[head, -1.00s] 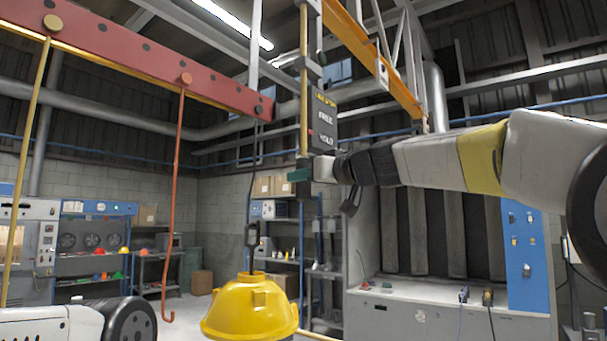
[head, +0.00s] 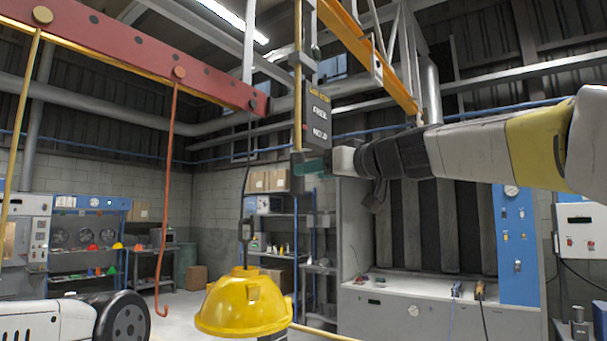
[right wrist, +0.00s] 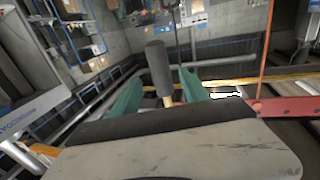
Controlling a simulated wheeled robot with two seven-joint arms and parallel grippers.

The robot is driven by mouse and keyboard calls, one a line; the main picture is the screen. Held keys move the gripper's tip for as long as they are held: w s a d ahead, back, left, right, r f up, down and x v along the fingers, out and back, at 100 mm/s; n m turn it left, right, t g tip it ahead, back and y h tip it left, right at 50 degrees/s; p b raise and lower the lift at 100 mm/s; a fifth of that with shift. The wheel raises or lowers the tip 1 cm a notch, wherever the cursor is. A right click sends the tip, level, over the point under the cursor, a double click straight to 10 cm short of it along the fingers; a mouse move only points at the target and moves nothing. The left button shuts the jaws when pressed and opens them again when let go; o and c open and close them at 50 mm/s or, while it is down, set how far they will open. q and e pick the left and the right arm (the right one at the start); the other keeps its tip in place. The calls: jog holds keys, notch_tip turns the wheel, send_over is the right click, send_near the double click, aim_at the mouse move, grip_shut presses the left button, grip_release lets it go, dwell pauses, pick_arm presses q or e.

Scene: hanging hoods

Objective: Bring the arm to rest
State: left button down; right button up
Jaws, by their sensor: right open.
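My right arm comes in from the right in the head view. Its gripper (head: 318,166), with teal fingers, is at the lower end of a hanging yellow rod (head: 297,90). In the right wrist view the two teal fingers (right wrist: 160,88) are apart. A dark grey cylindrical grip (right wrist: 157,62) on the yellow rod shows between and beyond them; I cannot tell whether they touch it. A dark sign (head: 318,115) reading FREE and HOLD hangs beside the rod. A yellow hood (head: 243,308) hangs from a dark hook (head: 246,228). My left gripper is not in view.
A red beam (head: 130,60) with an orange hook rod (head: 168,200) spans the upper left. An orange beam (head: 375,60) runs overhead. A grey cabinet (head: 400,305) and a blue panel (head: 517,250) stand behind my right arm. Shelves (head: 282,240) stand behind the hood.

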jog(key=shift+s+d, duration=0.4)
jog(key=shift+s, duration=0.1)
jog(key=s+d+f+m+g+h, duration=0.2)
jog(key=s+f, duration=0.4)
jog(key=f, duration=0.7)
jog(key=s+d+f+m+g+h, duration=0.2)
jog(key=s+f, duration=0.5)
jog(key=f, duration=0.7)
jog(key=s+d+f+m+g+h, duration=0.3)
jog(key=s+d+f+h, duration=0.2)
jog(key=f, duration=0.9)
jog(key=shift+s+d+g, duration=0.25)
jog(key=shift+s+g, duration=0.15)
jog(key=shift+s, duration=0.35)
